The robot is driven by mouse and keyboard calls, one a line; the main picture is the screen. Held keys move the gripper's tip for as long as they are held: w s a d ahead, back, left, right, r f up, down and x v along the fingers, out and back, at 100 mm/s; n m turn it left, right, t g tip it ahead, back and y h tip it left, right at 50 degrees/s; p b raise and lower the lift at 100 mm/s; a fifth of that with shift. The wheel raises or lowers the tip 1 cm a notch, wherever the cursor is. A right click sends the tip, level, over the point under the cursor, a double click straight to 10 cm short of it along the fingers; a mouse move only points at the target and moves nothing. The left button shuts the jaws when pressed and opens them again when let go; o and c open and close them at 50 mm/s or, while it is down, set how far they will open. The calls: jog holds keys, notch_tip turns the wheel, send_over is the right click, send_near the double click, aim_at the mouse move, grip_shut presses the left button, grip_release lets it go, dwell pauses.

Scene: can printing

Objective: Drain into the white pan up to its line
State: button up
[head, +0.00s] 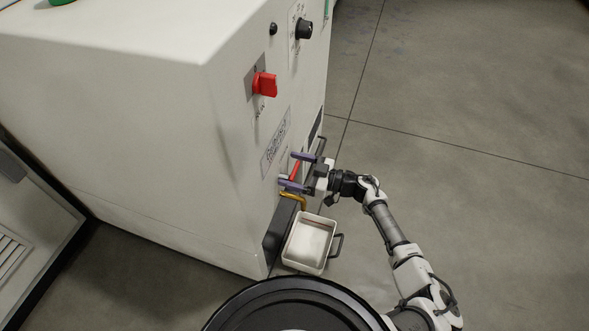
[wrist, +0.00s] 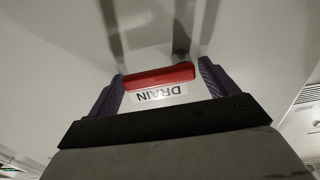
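The white pan (head: 290,257) stands low against the machine's side, with a dark handle on its right. Its inside looks pale with a faint brownish tint; I cannot make out its line or a liquid level. A brass spout (head: 294,197) sticks out above the pan's far edge; no stream is visible. The red drain lever (head: 295,170) is on the machine above the spout, and also shows in the wrist view (wrist: 160,76) beside a "DRAIN" label (wrist: 160,94). My gripper (head: 298,172) is open, with its purple fingers on either side of the lever, apparently not clamped on it.
The large white machine (head: 130,140) fills the left, with a red switch (head: 265,84) and a black knob (head: 304,29) higher up. A dark block (head: 279,235) lies between machine and pan. The grey floor (head: 480,130) to the right is clear.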

jog(key=c, duration=0.8)
jog(key=shift+m, duration=0.3)
jog(key=shift+w+d+f+m+p, duration=0.1)
jog(key=shift+f+m+p, duration=0.2)
jog(key=shift+m+p, duration=0.8)
jog(key=shift+f+m, duration=0.3)
jog(key=shift+m, duration=0.85)
jog(key=shift+f+m, duration=0.3)
jog(key=shift+m, duration=0.85)
jog(key=o, duration=1)
